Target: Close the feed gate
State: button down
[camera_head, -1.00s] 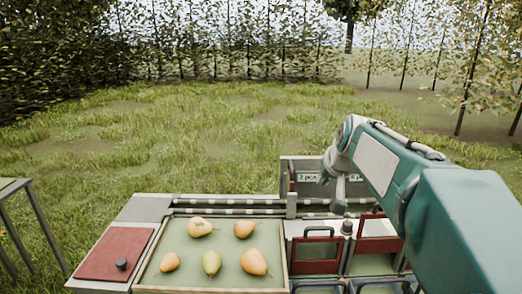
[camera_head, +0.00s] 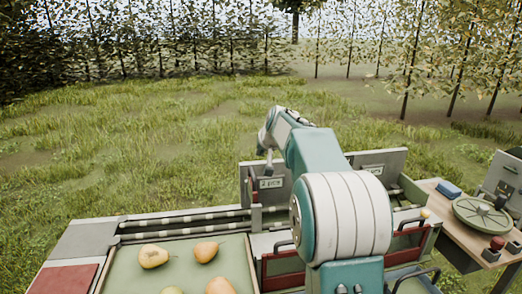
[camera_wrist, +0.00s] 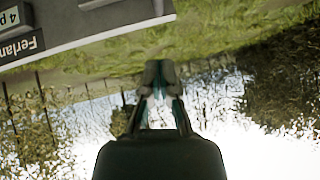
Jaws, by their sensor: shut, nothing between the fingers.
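I cannot tell for sure which part is the feed gate. A small dark red upright part (camera_head: 250,188) stands at the end of the rails (camera_head: 180,226), beside a grey panel (camera_head: 292,184) labelled "2 pcs". Red panels with handles, one left (camera_head: 283,268) and one right (camera_head: 406,242) of my arm, stand upright over the bins. My gripper (camera_head: 268,168) is a small shape in the head view, over the grey panel near the red part. In the wrist view its fingers (camera_wrist: 160,75) are shut with nothing between them, apart from the labelled panel (camera_wrist: 90,25).
A green tray (camera_head: 125,275) holds several pears at the front left. A red plate (camera_head: 64,280) lies left of it. At right, a wooden table (camera_head: 450,232) carries a round grey disc (camera_head: 482,216) and a red button (camera_head: 497,242). Grass lies behind.

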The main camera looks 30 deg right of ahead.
aim_at(252, 170)
jog(key=w+f, duration=0.1)
jog(key=f, duration=0.1)
jog(key=w+f, duration=0.1)
jog(key=f, duration=0.1)
jog(key=w+f, duration=0.1)
jog(key=f, duration=0.1)
jog(key=shift+w+f, duration=0.3)
jog(key=shift+f, duration=0.1)
jog(key=shift+a+f, duration=0.15)
jog(key=shift+f, duration=0.15)
